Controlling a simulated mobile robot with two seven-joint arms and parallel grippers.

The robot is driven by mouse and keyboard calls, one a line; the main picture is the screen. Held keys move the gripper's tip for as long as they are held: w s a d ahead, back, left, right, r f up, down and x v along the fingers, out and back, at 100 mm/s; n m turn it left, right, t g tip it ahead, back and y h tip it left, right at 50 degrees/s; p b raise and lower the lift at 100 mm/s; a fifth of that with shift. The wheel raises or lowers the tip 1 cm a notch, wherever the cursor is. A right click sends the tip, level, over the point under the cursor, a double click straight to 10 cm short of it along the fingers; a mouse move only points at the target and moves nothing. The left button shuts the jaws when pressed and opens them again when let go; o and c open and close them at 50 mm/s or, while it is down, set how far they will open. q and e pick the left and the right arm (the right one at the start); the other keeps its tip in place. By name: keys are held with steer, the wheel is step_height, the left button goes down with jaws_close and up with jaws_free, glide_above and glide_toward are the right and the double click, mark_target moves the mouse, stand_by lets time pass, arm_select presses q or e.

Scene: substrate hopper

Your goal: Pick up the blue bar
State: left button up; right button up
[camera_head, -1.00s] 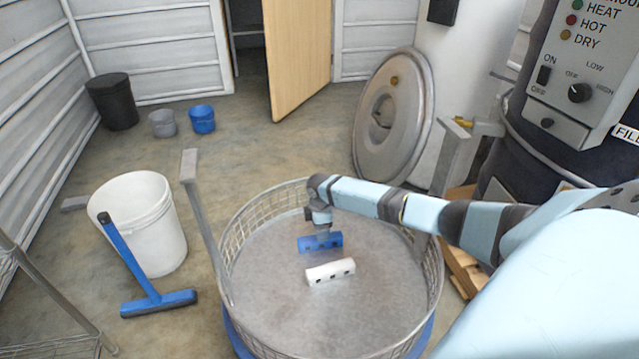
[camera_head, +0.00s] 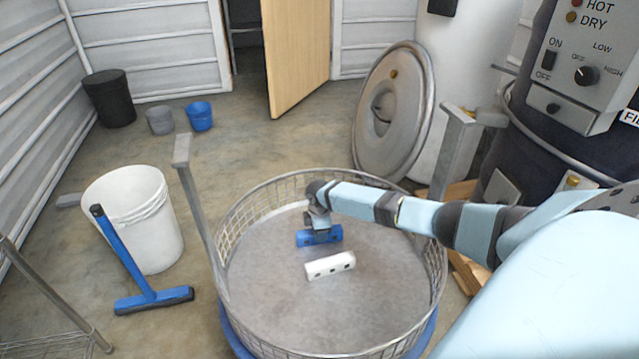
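The blue bar (camera_head: 331,236) lies on the metal floor of the round wire basket (camera_head: 432,262), towards the back. It is short, with dark holes along its side. My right gripper (camera_head: 318,228) is directly above the blue bar, pointing down, at or very near its top. The fingers are small and partly hidden by the wrist and the bar, so I cannot tell whether they are open or shut. A white bar (camera_head: 330,265) with dark holes lies just in front of the blue one. My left gripper is not in view.
The basket has a mesh wall and two upright metal arms (camera_head: 196,215). A white bucket (camera_head: 150,235) and a blue squeegee (camera_head: 150,298) stand to the left. A large round lid (camera_head: 404,115) leans behind, and a dark machine with a control panel (camera_head: 585,70) stands at right.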

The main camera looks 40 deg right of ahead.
steer(key=shift+c, duration=1.4)
